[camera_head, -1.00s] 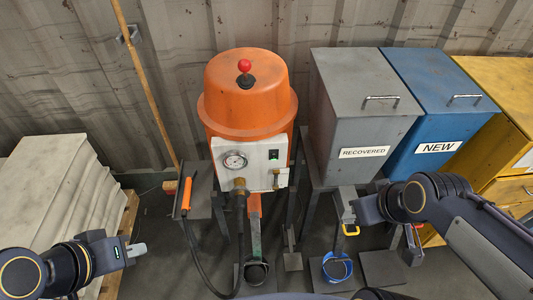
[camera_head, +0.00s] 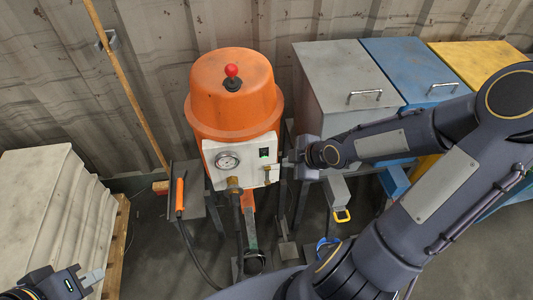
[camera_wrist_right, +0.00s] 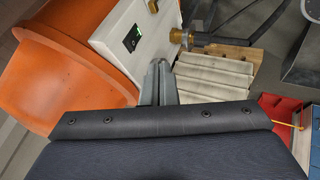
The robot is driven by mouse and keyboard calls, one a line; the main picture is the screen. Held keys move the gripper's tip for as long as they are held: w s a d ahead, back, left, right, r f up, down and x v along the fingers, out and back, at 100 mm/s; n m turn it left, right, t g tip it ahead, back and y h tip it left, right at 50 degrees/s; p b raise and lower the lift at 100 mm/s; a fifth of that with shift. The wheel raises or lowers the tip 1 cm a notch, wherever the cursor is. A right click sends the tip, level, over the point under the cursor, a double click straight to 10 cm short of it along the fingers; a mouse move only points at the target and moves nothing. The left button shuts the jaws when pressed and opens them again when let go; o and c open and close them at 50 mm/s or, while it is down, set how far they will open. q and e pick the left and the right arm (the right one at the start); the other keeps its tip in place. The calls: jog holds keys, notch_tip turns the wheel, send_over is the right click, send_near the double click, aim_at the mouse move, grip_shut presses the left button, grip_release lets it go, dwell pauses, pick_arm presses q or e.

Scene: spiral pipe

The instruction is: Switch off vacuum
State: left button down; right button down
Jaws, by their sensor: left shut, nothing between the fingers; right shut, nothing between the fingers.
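The vacuum is an orange domed tank (camera_head: 233,100) with a red-knobbed lever (camera_head: 232,72) on top. Its white control panel (camera_head: 240,160) carries a round gauge (camera_head: 228,160), a small green-lit switch (camera_head: 264,153) and a brass valve (camera_head: 268,168). My right gripper (camera_head: 284,162) is shut and empty, just right of the panel near the switch. In the right wrist view its fingers (camera_wrist_right: 160,82) point toward the panel's edge, and the lit switch (camera_wrist_right: 132,38) shows up and left of them. I cannot tell whether they touch the panel. My left gripper (camera_head: 95,277) is shut and empty at lower left.
Grey (camera_head: 345,70), blue (camera_head: 415,70) and yellow (camera_head: 475,60) bins stand at right, partly behind my right arm. White slabs (camera_head: 50,215) on a pallet stand at left. An orange-handled tool (camera_head: 180,195) rests on a small stand, with a black hose beside it.

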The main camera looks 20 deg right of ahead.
jog(key=shift+f, duration=0.1)
jog(key=b, duration=0.9)
send_near(262, 155)
jog(key=shift+s+x, duration=0.25)
jog(key=shift+x, duration=2.4)
jog(key=shift+f, duration=0.15)
jog(key=r+p, duration=0.1)
jog(key=p, duration=0.1)
jog(key=shift+w+d+g+p, duration=0.1)
jog(key=shift+w+g+p, duration=0.2)
jog(key=shift+p, duration=0.05)
jog(key=shift+f+b, duration=0.4)
jog(key=shift+f, duration=0.05)
jog(key=shift+r, duration=0.2)
